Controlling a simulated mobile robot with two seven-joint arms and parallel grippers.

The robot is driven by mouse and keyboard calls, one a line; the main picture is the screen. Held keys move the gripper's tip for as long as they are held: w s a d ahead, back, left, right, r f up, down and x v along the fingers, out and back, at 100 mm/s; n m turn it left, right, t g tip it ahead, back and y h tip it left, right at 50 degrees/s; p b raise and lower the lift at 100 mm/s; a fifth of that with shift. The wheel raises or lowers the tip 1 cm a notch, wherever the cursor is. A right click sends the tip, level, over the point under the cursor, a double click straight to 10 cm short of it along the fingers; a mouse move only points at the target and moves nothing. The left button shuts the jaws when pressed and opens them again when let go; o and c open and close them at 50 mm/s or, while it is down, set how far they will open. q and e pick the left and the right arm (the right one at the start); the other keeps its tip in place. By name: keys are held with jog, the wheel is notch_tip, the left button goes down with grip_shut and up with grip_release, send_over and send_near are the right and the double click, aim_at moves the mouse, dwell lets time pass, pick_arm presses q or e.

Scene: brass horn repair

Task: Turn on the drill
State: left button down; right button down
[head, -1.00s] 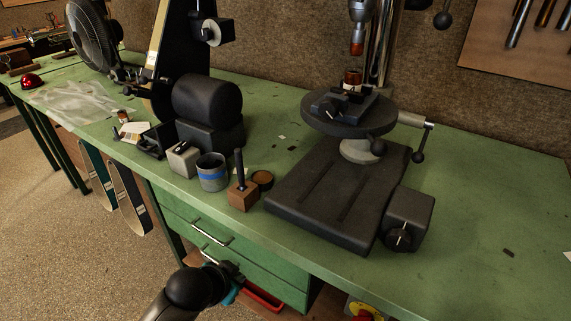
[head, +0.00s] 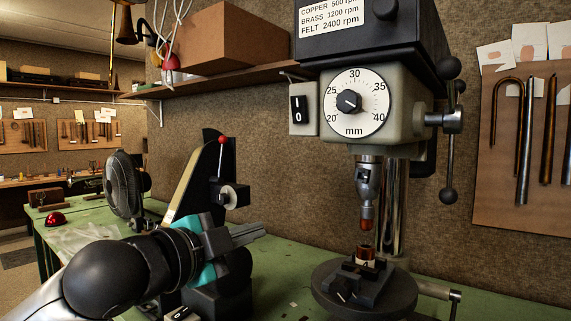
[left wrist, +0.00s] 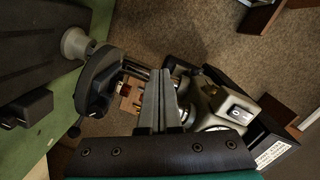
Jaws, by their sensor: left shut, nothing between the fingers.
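The drill is a bench drill press with a grey-green head (head: 400,85), a black motor housing and a round depth dial (head: 354,103). Its rocker switch (head: 297,109), marked I and 0, is on a pale box at the head's left side. My left gripper (head: 262,233) is shut and empty, below and left of the switch and apart from it. In the left wrist view, the shut fingers (left wrist: 160,73) point towards the drill, whose head shows at right with the switch box (left wrist: 238,113). My right gripper is not in view.
The round drill table (head: 395,300) carries a small vise with a copper-coloured piece under the chuck (head: 367,185). A black belt machine (head: 200,185) stands behind my left arm. A shelf (head: 220,75) with a cardboard box is above. Open air lies between gripper and switch.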

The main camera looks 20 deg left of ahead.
pick_arm(q)
jog(key=s+r+m+t+h, duration=0.1)
jog(key=s+r+m, duration=0.2)
jog(key=r, duration=0.5)
jog(key=s+r+m+t+h, duration=0.1)
jog(key=s+r+m, duration=0.2)
jog(key=s+r, duration=0.3)
notch_tip(320, 180, up, 3)
jog(key=shift+s+f+t, duration=0.15)
jog(key=shift+t, duration=0.25)
jog(key=shift+a, duration=0.1)
jog(key=p, duration=1)
send_near(297, 102)
jog(key=p+x, duration=0.1)
jog(key=x, duration=0.4)
jog(key=shift+w, duration=0.25)
jog(key=shift+w+d+p, duration=0.25)
jog(key=shift+w+p, duration=0.05)
jog(key=shift+w, duration=0.3)
